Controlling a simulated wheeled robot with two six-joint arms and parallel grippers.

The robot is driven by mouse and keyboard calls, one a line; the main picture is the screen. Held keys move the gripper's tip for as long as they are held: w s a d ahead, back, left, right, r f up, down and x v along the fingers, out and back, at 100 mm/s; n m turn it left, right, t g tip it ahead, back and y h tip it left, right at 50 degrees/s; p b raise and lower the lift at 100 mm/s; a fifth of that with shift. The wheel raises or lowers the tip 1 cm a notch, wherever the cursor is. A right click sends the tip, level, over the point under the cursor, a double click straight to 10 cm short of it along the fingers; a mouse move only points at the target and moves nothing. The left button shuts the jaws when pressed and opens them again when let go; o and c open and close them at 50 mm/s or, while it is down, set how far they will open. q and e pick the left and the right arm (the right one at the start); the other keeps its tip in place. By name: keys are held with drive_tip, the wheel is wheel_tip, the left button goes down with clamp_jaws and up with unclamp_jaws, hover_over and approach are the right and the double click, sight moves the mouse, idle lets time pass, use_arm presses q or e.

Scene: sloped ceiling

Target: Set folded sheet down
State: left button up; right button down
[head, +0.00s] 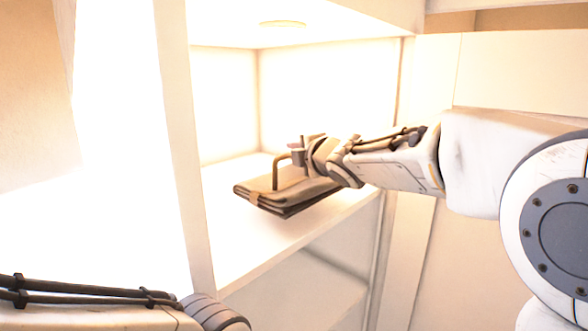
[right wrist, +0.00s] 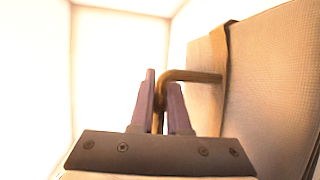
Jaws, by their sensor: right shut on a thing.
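The folded sheet (head: 292,194) is a flat brown-grey bundle with a strap around it and a bent rod handle (head: 280,166) on top. In the head view it is at the front of a white shelf compartment, over the shelf board (head: 250,250); I cannot tell if it touches the board. My right gripper (head: 296,158) is shut on the handle. In the right wrist view the jaws (right wrist: 160,105) close around the handle (right wrist: 190,76), with the sheet (right wrist: 270,80) to the right. My left arm shows at the lower left; its gripper jaws are out of view.
The shelf space behind and left of the sheet looks empty. A lower compartment (head: 300,290) opens beneath the board.

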sight(299, 170)
drive_tip(key=shift+a+f+b, duration=0.1)
drive_tip(key=shift+f+b, duration=0.35)
drive_tip(key=shift+f, duration=1.5)
drive_tip(key=shift+f, duration=0.1)
drive_tip(key=shift+f, duration=0.15)
drive_tip(key=c, duration=0.9)
unclamp_jaws()
